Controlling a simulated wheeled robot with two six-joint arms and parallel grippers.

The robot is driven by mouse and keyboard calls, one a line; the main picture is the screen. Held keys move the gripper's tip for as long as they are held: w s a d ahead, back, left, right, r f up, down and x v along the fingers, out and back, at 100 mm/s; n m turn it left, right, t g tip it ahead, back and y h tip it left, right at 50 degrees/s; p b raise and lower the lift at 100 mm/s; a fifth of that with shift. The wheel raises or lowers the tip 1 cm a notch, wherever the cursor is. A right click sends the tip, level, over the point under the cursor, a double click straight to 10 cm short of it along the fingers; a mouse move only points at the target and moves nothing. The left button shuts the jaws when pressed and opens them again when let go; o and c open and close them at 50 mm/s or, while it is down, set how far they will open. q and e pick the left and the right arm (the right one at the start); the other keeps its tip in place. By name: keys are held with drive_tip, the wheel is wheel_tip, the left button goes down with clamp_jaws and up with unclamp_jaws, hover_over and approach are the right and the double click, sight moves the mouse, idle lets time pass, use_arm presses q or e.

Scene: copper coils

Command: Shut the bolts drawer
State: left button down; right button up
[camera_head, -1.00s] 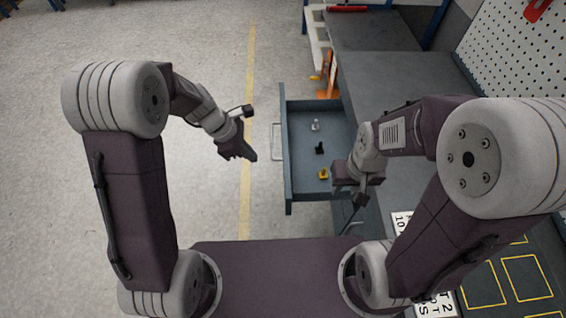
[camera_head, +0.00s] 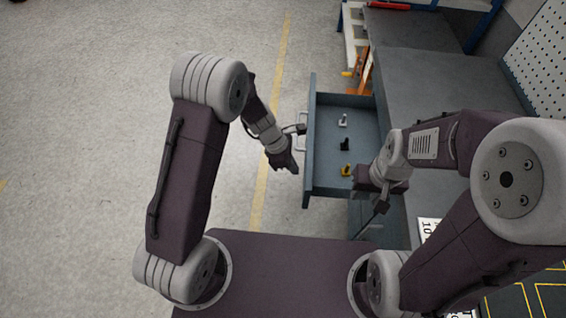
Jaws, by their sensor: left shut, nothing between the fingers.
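The drawer (camera_head: 311,150) is pulled out from the workbench, its front facing left. A pale handle (camera_head: 301,124) is on the front. No label is readable on the drawer. My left gripper (camera_head: 294,169) is shut and empty, just left of the drawer front, below the handle; I cannot tell whether it touches. My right gripper (camera_head: 378,202) hangs near the drawer's near right corner; its fingers are too unclear to judge.
The grey workbench top (camera_head: 450,90) runs along the right, with a pegboard (camera_head: 540,60) behind it. An orange item (camera_head: 362,72) stands beyond the drawer. Open floor with a yellow line (camera_head: 270,150) lies to the left.

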use_arm(q)
drive_tip(key=shift+d, duration=0.85)
use_arm(e)
drive_tip(key=shift+r, duration=0.1)
use_arm(q)
drive_tip(key=shift+r, duration=0.1)
